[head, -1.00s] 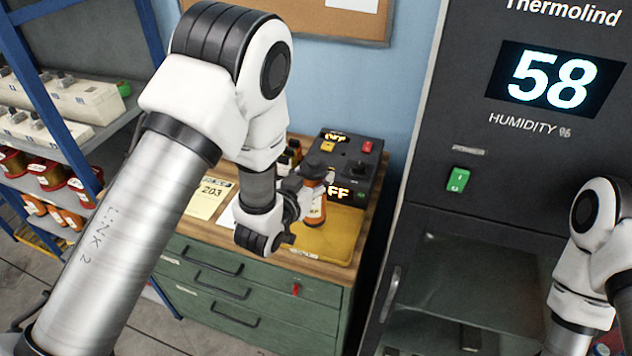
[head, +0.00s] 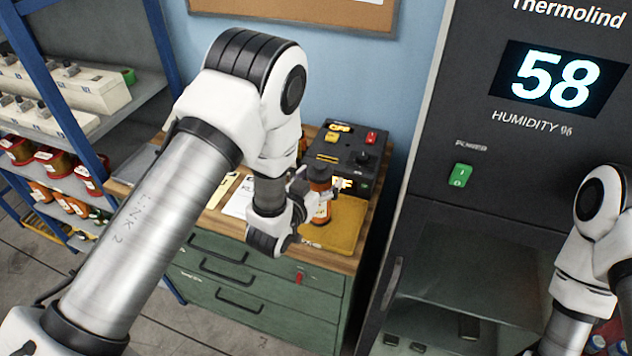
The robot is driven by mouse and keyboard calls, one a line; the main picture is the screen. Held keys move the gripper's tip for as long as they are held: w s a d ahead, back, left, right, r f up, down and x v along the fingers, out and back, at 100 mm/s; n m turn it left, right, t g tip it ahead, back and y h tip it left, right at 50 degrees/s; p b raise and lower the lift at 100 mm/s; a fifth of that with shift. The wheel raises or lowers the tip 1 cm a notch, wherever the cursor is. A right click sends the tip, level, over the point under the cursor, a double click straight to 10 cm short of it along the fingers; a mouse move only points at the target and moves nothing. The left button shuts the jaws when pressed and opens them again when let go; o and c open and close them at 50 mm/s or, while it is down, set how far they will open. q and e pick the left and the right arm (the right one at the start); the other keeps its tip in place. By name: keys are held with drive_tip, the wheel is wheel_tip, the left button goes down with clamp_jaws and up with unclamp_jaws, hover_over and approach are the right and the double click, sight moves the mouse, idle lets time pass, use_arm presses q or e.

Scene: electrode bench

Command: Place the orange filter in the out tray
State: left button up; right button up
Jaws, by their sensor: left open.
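I cannot read any marking that names this as the out tray. My left gripper (head: 302,186) is open, at bench height just left of the cylinder, with its fingers close to it. Whether they touch it is too small to tell. My right arm shows at the right edge, but its gripper is out of view.
A black control box (head: 348,155) with red and yellow buttons stands behind the tray. Papers (head: 240,196) lie left of my gripper. A dark humidity cabinet (head: 480,235) stands to the right, and a blue shelf (head: 60,120) with orange-lidded jars to the left.

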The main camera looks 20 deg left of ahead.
use_arm(q)
drive_tip(key=v, duration=1.2)
drive_tip(key=s+a+f+n+g+y+b, duration=0.1)
drive_tip(key=s+a+f+g, duration=0.15)
drive_tip(key=f, duration=0.45)
drive_tip(key=s+a+f+g+y, duration=0.1)
drive_tip(key=s+f+g, duration=0.3)
drive_tip(key=f, duration=0.3)
drive_tip(key=s+a+f+g, duration=0.1)
drive_tip(key=s+f+g, duration=0.3)
drive_tip(key=s, duration=0.4)
drive_tip(key=s+a+f+n+g, duration=0.1)
drive_tip(key=s+f+g, duration=0.4)
drive_tip(key=s, duration=0.4)
drive_tip(key=shift+s+a+f, duration=0.15)
drive_tip(key=shift+s+f, duration=0.05)
drive_tip(key=shift+f, duration=0.25)
